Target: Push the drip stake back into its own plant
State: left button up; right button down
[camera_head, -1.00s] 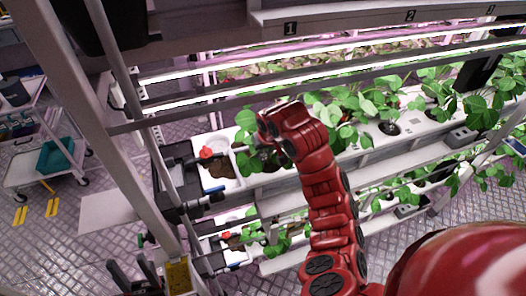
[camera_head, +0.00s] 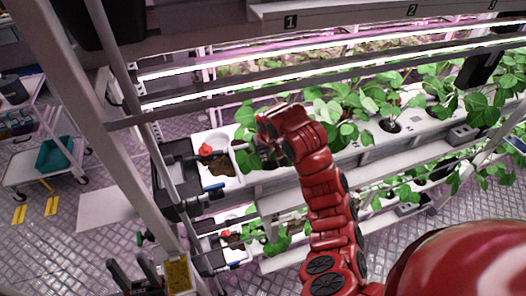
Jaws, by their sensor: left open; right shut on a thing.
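My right gripper (camera_head: 262,152) is at the end of the red arm (camera_head: 325,185), over the left end of the upper white planting trough (camera_head: 350,155). It is shut on a small dark thing, most likely the drip stake, mostly hidden by the fingers and leaves. Green plants (camera_head: 340,110) grow in the trough right behind and beside this gripper; I cannot tell which one is the stake's own. My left gripper (camera_head: 134,272) seems to be the pair of dark, parted prongs at the lower left; it is open and empty, well away from the plants.
Bright light bars (camera_head: 300,65) and a grey upright (camera_head: 140,160) frame the rack. A white tub (camera_head: 218,165) with a red fitting (camera_head: 206,149) sits left of the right gripper. A lower trough (camera_head: 285,258) lies beneath. A trolley (camera_head: 45,170) stands at the left.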

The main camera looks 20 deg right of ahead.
jog(key=shift+f+b, duration=0.45)
jog(key=shift+f, duration=0.5)
jog(key=shift+c, duration=0.7)
grip_release()
jog(key=shift+r, duration=0.1)
jog(key=shift+r, duration=1)
jog(key=shift+r+p, duration=0.3)
jog(key=shift+p, duration=0.15)
jog(key=shift+r+p, duration=1.7)
jog(key=shift+r, duration=0.05)
jog(key=shift+f, duration=0.1)
